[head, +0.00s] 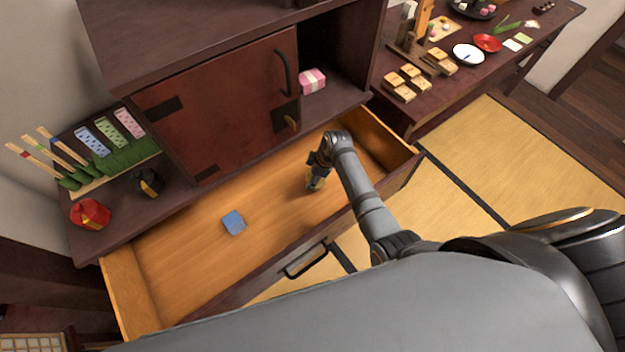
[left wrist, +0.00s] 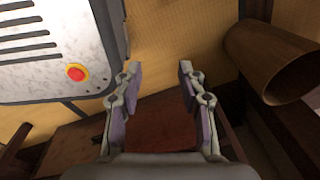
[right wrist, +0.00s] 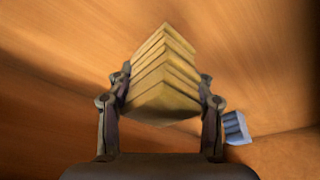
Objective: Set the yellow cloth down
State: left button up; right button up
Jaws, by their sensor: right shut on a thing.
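The yellow cloth (right wrist: 163,82) is a folded stack of layers, held between the fingers of my right gripper (right wrist: 162,95) in the right wrist view. In the head view my right gripper (head: 316,178) points down inside the open wooden drawer (head: 185,270), and only a bit of yellow shows at its tips. I cannot tell whether the cloth touches the drawer floor. A blue folded cloth (head: 233,223) lies flat in the drawer, to the left of my right gripper; it also shows in the right wrist view (right wrist: 236,128). My left gripper (left wrist: 157,75) is open and empty in the left wrist view.
A red bundle (head: 90,214) and a black one (head: 147,182) sit at the left. The drawer floor around the blue cloth is clear.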

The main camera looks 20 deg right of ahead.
notch_tip(320, 180, down, 3)
jog(key=shift+f+b, duration=0.1)
jog(key=shift+b, duration=0.5)
jog(key=shift+w+a, duration=0.1)
jog(key=shift+w, duration=0.05)
jog(key=shift+r, duration=0.25)
jog(key=shift+f, duration=0.25)
jog(key=o, duration=1.2)
pick_arm(q)
jog(key=shift+w+a+f, duration=0.25)
jog(key=shift+w+f, duration=0.85)
jog(key=shift+f, duration=0.1)
pick_arm(e)
jog(key=shift+r, duration=0.15)
jog(key=p+v, duration=0.2)
jog(key=v, duration=0.9)
jog(key=shift+r, duration=0.15)
pick_arm(q)
jog(key=shift+w+d+r, duration=0.1)
jog(key=shift+w+r, duration=0.1)
jog(key=shift+r, duration=0.8)
pick_arm(e)
jog(key=shift+d+r, duration=0.25)
jog(key=shift+r, duration=0.15)
